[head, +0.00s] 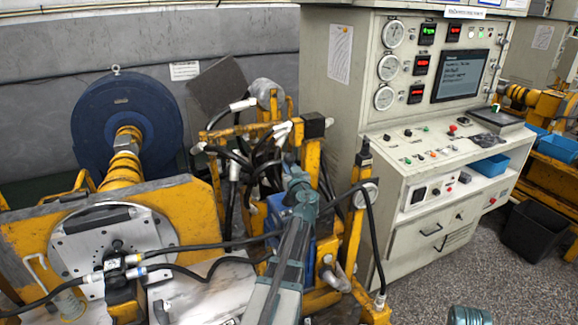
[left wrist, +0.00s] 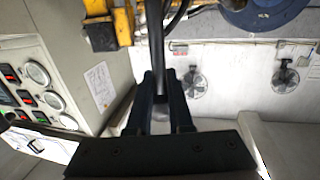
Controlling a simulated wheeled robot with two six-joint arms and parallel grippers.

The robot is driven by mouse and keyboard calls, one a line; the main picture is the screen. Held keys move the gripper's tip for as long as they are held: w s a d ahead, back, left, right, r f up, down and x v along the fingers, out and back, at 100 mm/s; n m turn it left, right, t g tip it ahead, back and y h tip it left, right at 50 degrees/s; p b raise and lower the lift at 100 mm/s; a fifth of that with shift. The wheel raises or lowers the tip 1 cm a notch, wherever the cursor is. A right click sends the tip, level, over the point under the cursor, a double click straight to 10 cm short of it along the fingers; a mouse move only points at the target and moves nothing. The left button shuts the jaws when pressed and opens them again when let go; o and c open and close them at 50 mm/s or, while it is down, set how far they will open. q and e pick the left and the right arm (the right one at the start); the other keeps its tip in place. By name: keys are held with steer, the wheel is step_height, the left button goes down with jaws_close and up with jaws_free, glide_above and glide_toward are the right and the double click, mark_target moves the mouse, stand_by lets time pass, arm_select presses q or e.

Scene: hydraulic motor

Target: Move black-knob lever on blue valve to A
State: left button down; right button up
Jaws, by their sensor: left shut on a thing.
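The blue valve (head: 276,212) sits on the yellow frame in the middle of the head view, partly hidden behind my left arm. My left gripper (head: 289,162) is above it, among black hoses. In the left wrist view, the two dark fingers (left wrist: 164,82) are shut on a dark, straight lever (left wrist: 156,42) that runs between them. The black knob is not clear in either view, and the fingers hide part of the lever. I cannot make out the A mark.
Yellow posts (head: 352,232) and looping black hoses (head: 372,240) stand close to the left gripper. The grey control cabinet (head: 335,120) is to the right. A blue round motor (head: 115,125) and a metal plate (head: 112,235) are at left.

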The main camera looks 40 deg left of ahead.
arm_select(q)
steer(key=s+a+f+n+y+b, duration=0.1)
steer(key=s+a+n+b, duration=0.2)
steer(key=s+n, duration=0.2)
steer(key=shift+s+a, duration=0.2)
steer(key=shift+s, duration=0.25)
arm_select(e)
steer(key=shift+f, duration=1.6)
arm_select(q)
steer(key=c, duration=0.8)
jaws_free()
steer(key=shift+s, duration=0.2)
steer(key=shift+c, duration=0.2)
arm_select(e)
steer(key=shift+s, duration=0.1)
arm_select(q)
steer(key=shift+d+b, duration=0.2)
steer(key=shift+b, duration=0.1)
